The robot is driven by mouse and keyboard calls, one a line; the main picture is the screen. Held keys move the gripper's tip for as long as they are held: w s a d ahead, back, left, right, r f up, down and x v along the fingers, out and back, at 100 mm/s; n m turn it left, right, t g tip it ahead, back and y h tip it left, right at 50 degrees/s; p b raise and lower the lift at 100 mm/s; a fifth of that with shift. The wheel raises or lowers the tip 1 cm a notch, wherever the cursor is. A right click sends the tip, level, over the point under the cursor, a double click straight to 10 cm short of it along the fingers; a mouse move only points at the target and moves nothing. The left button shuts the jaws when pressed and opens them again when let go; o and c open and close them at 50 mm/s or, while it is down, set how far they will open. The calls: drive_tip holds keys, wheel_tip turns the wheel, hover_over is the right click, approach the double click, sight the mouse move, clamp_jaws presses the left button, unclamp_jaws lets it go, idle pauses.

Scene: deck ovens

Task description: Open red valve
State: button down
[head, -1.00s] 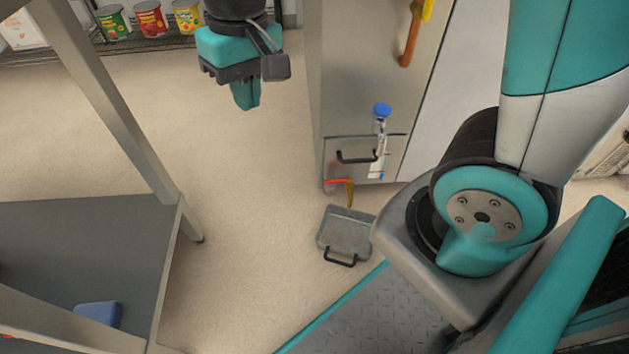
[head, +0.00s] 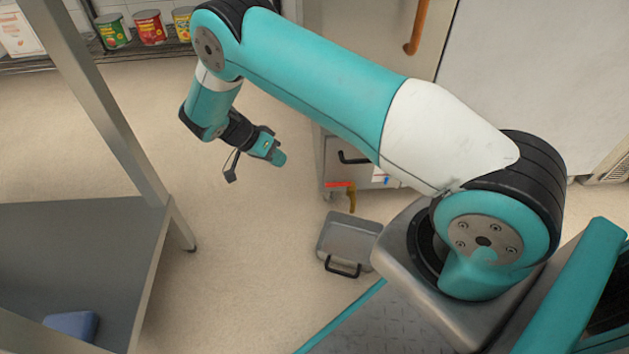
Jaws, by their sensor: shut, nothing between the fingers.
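The red valve handle (head: 339,184) is a short red bar low on the front of the steel oven cabinet, above a yellowish-brown spout (head: 351,199). It lies roughly level in the picture. My gripper (head: 281,158) is shut and empty. It is up and to the left of the red handle, apart from it, with its fingertips pointing right and slightly down. My arm crosses in front of the cabinet and hides much of its front.
A grey metal pan (head: 348,243) with a black handle is on the floor below the spout. A steel table (head: 75,230) with a blue item (head: 70,325) stands left. Cans (head: 149,27) stand on a rack at the back. Floor between table and cabinet is clear.

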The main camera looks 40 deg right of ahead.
sight(339, 185)
drive_tip(key=shift+f, duration=0.1)
drive_tip(key=s+d+f+b, duration=0.6)
drive_tip(key=d+f+b, duration=0.1)
drive_tip(key=shift+s, duration=0.35)
drive_tip(key=shift+a, duration=0.15)
idle(0.4)
